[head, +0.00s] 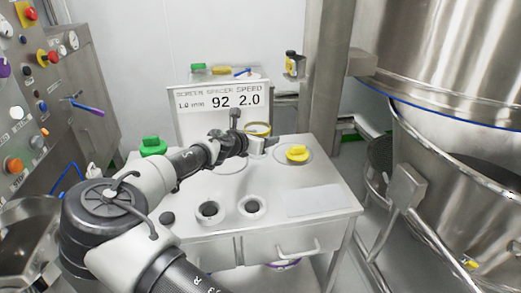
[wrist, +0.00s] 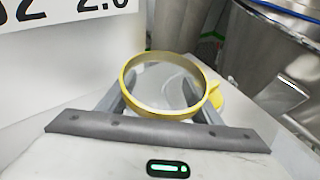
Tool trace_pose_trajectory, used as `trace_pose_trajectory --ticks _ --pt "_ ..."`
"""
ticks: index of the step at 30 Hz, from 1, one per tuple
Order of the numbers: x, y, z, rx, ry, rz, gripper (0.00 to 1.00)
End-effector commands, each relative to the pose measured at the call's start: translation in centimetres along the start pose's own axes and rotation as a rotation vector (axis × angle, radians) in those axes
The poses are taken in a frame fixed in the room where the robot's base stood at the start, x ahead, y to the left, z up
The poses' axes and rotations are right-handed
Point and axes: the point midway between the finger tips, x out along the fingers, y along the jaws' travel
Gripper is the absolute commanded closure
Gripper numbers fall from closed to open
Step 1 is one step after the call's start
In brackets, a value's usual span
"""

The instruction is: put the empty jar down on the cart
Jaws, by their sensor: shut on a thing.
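The empty jar (wrist: 165,84) is clear with a yellow rim and sits between the two fingers of my gripper (wrist: 160,100) in the wrist view. I see into its open mouth and nothing shows inside. In the head view the jar (head: 258,129) is at the back of the cart, partly hidden by my gripper (head: 256,145), which is shut on it. The cart (head: 325,172) has a pale top with drawers below. I cannot tell whether the jar's base touches the cart top.
A yellow knobbed piece (head: 297,153) sits on the cart right of the jar. A green knobbed piece (head: 152,146) is at the back left. Two round holders (head: 252,206) are in front. A sign (head: 222,100) stands behind; a steel vessel (head: 465,150) is at right.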

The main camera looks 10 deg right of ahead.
Motion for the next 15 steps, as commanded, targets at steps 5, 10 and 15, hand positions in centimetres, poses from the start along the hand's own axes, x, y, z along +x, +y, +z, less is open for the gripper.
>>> trace_pose_trajectory --ticks 5,10,15 --pt "1.1 -0.1 -2.6 -0.004 0.0 -0.002 0.95" --pt "1.3 -0.1 -3.1 -0.001 0.001 -0.002 0.95" --pt "1.2 -0.1 -3.1 -0.001 0.001 -0.002 0.28"
